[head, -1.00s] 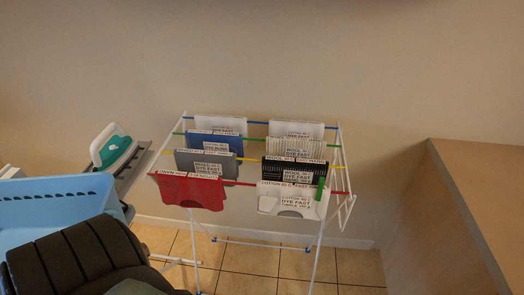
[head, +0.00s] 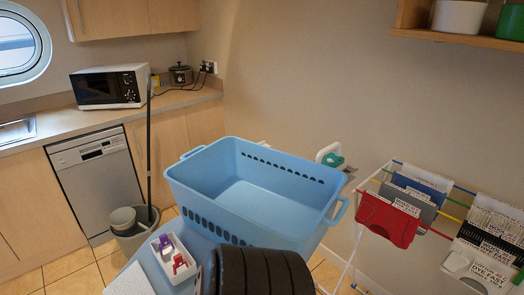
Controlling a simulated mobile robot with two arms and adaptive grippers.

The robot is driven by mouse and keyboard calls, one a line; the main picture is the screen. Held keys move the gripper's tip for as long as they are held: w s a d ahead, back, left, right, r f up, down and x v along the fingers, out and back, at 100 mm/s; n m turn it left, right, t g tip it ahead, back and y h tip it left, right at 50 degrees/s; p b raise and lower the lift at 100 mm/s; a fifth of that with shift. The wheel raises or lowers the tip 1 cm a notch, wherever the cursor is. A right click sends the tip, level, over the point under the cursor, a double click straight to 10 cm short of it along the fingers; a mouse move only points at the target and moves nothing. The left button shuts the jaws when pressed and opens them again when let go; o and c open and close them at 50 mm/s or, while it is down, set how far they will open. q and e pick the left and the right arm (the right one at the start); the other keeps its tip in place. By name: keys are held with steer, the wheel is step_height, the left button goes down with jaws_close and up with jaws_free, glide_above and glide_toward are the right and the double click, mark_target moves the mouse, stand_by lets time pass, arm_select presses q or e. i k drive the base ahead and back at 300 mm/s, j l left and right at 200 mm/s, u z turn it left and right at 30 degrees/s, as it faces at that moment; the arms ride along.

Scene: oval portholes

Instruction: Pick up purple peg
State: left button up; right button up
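A small purple peg (head: 165,243) lies in a small white tray (head: 192,283) in the lower left part of the head view. A red peg (head: 180,264) lies in the same tray, just in front of it. The tray sits on a light blue surface (head: 150,262) in front of a blue basket.
The large blue basket (head: 250,196) stands empty behind the tray. A drying rack (head: 352,240) with hung cloths stands at right. A bucket (head: 137,240) with a mop stands at left, before a dishwasher (head: 95,180). A microwave (head: 110,86) is on the counter.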

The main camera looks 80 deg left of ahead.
mark_target(165, 240)
steer(key=k+l+u, duration=0.1)
steer(key=u, duration=0.35)
steer(key=k+u, duration=0.15)
steer(key=u, duration=0.35)
steer(key=k+u, duration=0.1)
steer(key=u, duration=1.1)
